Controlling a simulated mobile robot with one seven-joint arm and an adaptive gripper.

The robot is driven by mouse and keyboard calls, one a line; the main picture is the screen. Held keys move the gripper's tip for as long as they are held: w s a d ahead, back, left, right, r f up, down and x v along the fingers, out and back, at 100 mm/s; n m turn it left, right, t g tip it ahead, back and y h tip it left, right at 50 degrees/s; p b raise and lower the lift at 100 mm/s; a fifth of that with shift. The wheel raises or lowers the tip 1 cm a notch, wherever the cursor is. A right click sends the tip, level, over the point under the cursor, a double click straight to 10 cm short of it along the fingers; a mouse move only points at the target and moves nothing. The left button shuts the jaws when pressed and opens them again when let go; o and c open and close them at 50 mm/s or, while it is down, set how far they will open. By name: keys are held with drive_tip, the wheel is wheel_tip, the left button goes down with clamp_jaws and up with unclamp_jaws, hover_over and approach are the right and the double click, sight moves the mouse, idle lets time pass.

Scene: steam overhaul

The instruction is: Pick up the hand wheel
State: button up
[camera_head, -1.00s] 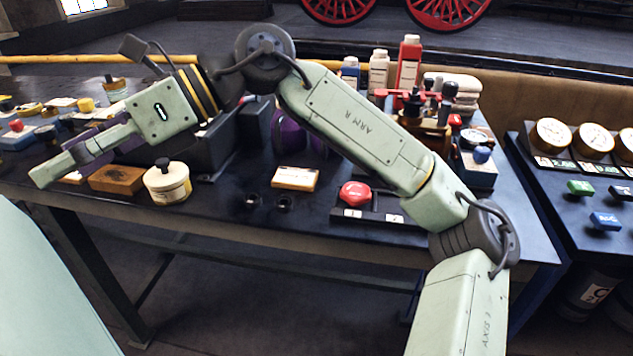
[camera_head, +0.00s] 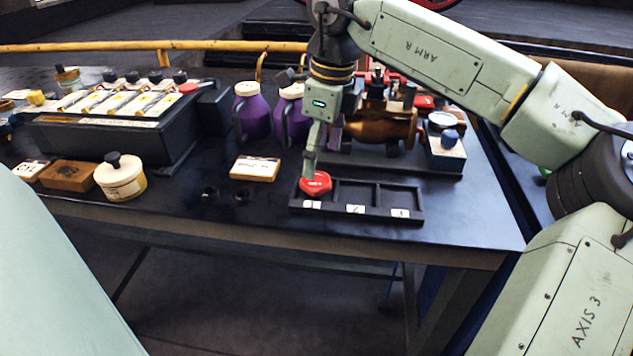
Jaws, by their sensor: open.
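A small red part, which looks like the hand wheel (camera_head: 316,184), lies in the left compartment of a black three-slot tray (camera_head: 388,213), above the label 1. My gripper (camera_head: 311,168) points down over it, with its fingertips at or just above its upper edge. It is open. One finger mostly hides the other, and I cannot tell whether the fingers touch the red part. The middle and right compartments look empty.
A white-topped box (camera_head: 255,168) lies left of the tray. Two purple jugs (camera_head: 252,113) and a brass valve assembly (camera_head: 385,122) stand behind. A cream pot (camera_head: 121,178) stands further left. The table front is mostly clear.

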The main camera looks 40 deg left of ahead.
sight(316, 179)
drive_tip(key=shift+s+a+f+p, duration=0.1)
drive_tip(key=shift+f+p, duration=0.25)
drive_tip(key=shift+f, duration=1)
drive_tip(key=shift+s+a+f+p, duration=0.1)
drive_tip(key=shift+f+p, duration=0.25)
drive_tip(key=shift+f, duration=1)
drive_tip(key=shift+c, duration=0.6)
drive_tip(key=c, duration=1.4)
drive_tip(key=shift+r, duration=0.1)
